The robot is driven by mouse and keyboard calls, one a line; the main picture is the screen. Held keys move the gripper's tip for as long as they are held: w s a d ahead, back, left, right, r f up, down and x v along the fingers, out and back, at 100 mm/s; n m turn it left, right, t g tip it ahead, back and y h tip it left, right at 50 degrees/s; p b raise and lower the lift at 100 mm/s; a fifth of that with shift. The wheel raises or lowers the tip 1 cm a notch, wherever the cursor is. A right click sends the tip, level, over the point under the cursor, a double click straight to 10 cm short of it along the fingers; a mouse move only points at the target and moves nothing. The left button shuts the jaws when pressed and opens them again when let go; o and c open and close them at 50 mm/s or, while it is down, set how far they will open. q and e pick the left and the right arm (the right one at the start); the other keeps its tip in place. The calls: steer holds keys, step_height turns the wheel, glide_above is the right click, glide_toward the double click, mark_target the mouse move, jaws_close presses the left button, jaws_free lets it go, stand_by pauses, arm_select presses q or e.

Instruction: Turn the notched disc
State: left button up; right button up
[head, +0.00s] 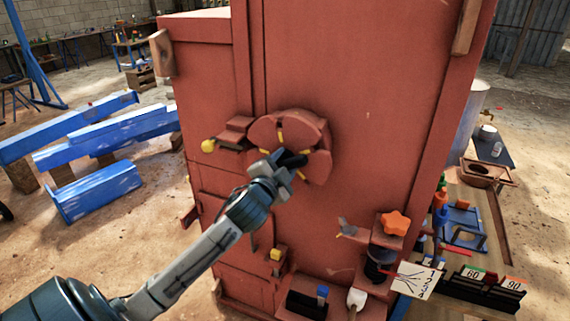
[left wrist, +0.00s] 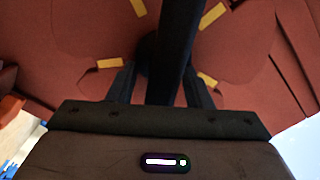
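The notched disc (head: 308,133) is a red round plate on the front of the tall red machine. Yellow marks sit around it, and its red face with those marks fills much of the left wrist view (left wrist: 230,55). A dark bar (left wrist: 178,45) crosses the disc's middle. My left gripper (head: 287,163) is at the disc's lower centre and hides part of it. In the left wrist view its two fingers (left wrist: 160,88) stand apart on either side of the dark bar, with a gap on the left side. Contact on the right side is unclear. My right gripper is not in view.
A red block with a yellow knob (head: 208,146) sits left of the disc. Lower right, ledges hold an orange star knob (head: 395,222) and a numbered card (head: 416,281). Blue beams (head: 95,135) lie on the ground to the left. A cluttered bench (head: 470,210) stands right.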

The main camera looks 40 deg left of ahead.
arm_select(q)
steer(key=shift+r, duration=0.1)
steer(key=shift+s, duration=0.1)
steer(key=shift+s+d+b, duration=0.2)
steer(key=shift+s+b, duration=0.1)
steer(key=shift+s, duration=0.1)
steer(key=b+v, duration=0.3)
steer(key=v, duration=0.6)
steer(key=shift+s, duration=0.4)
steer(key=shift+c, duration=0.4)
